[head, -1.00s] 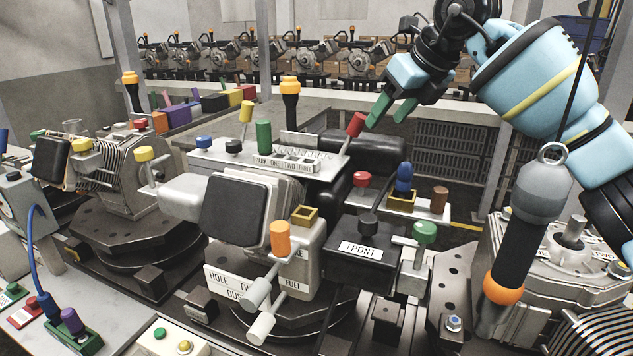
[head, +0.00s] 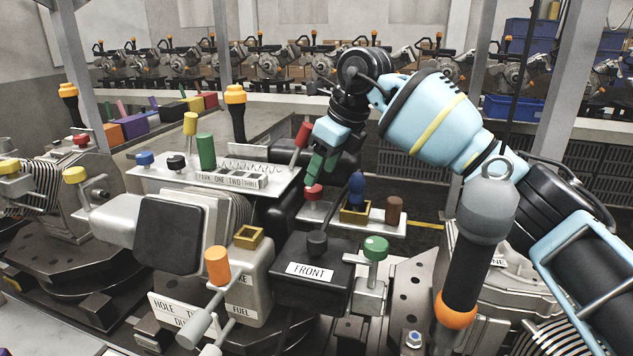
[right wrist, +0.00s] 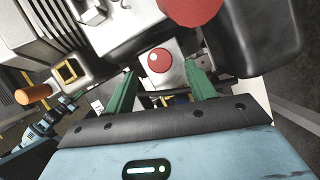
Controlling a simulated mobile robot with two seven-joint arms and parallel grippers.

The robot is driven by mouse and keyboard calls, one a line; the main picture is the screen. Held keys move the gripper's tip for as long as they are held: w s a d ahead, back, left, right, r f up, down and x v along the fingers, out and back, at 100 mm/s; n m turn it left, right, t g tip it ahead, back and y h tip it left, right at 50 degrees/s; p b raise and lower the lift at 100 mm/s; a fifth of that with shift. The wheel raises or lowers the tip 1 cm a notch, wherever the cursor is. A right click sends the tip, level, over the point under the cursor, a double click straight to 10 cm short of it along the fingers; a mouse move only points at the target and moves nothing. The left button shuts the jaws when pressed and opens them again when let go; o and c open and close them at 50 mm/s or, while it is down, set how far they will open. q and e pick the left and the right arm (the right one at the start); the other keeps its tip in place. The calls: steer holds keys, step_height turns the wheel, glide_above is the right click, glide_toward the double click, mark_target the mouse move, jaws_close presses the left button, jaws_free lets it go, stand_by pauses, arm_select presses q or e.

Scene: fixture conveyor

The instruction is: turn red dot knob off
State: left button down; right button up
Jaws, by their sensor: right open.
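A round red knob (head: 313,191) sits on a pale plate behind the block marked FRONT in the head view. In the right wrist view the red knob (right wrist: 159,61) lies between and beyond the fingertips, with a small light spot on its top. My right gripper (head: 320,172) is open, its green fingers pointing down just above the knob. In the right wrist view the right gripper (right wrist: 160,72) has a finger on each side of the knob; whether either touches it I cannot tell. My left gripper is not in view.
A red cylinder handle (head: 303,134) stands close to the left of my right gripper. A blue knob (head: 357,186) in a brass square frame, a brown knob (head: 394,209) and a green knob (head: 376,247) are to the right. A hanging grey-black handle (head: 473,255) is in front of my right arm.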

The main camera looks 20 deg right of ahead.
mark_target(316, 188)
steer(key=shift+x, duration=2.1)
steer(key=c, duration=1)
